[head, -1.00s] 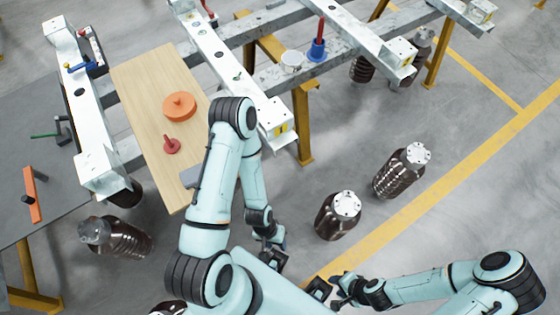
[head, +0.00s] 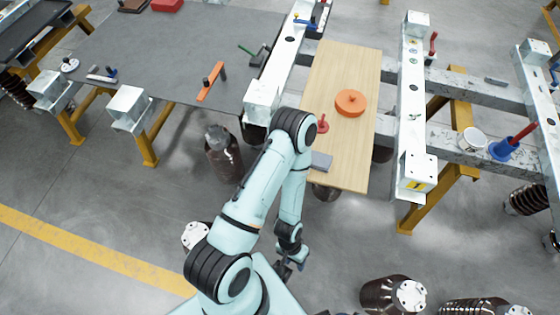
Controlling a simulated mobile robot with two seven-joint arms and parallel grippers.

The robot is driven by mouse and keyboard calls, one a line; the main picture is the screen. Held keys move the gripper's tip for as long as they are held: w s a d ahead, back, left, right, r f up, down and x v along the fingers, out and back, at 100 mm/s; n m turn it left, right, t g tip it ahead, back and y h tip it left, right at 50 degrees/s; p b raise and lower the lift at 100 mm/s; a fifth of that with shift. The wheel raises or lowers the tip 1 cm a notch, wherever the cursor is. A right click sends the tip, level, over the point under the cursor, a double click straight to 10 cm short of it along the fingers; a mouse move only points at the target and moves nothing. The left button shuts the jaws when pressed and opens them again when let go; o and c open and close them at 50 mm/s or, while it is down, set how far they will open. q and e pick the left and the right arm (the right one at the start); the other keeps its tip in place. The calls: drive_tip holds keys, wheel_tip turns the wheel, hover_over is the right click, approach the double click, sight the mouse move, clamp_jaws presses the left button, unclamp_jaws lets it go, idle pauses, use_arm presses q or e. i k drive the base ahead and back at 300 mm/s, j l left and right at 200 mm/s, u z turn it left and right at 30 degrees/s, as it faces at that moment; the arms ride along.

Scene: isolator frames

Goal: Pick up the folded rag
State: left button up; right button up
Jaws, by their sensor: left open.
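The folded rag (head: 320,161) looks like a small flat grey-blue piece near the front end of the wooden board (head: 346,172). My left arm's links partly cover its left side. My left gripper (head: 289,268) is open and hangs below and left of the rag in the picture, well apart from it, over the floor in front of the board. Its fingers are small and dark here, and I see nothing held between them. My right gripper cannot be made out.
An orange round piece (head: 351,103) and a red knobbed piece (head: 323,124) share the board. White metal beams (head: 413,125) flank it. A grey table (head: 190,50) stands left, with an orange bar (head: 211,82). Dark ribbed insulators (head: 222,158) stand on the floor.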

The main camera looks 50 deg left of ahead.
sight(321, 162)
drive_tip(key=k+u, duration=0.15)
drive_tip(key=u, duration=1.1)
drive_tip(key=l+u, duration=0.1)
drive_tip(key=u, duration=0.25)
drive_tip(key=l+u, duration=0.15)
drive_tip(key=u, duration=0.25)
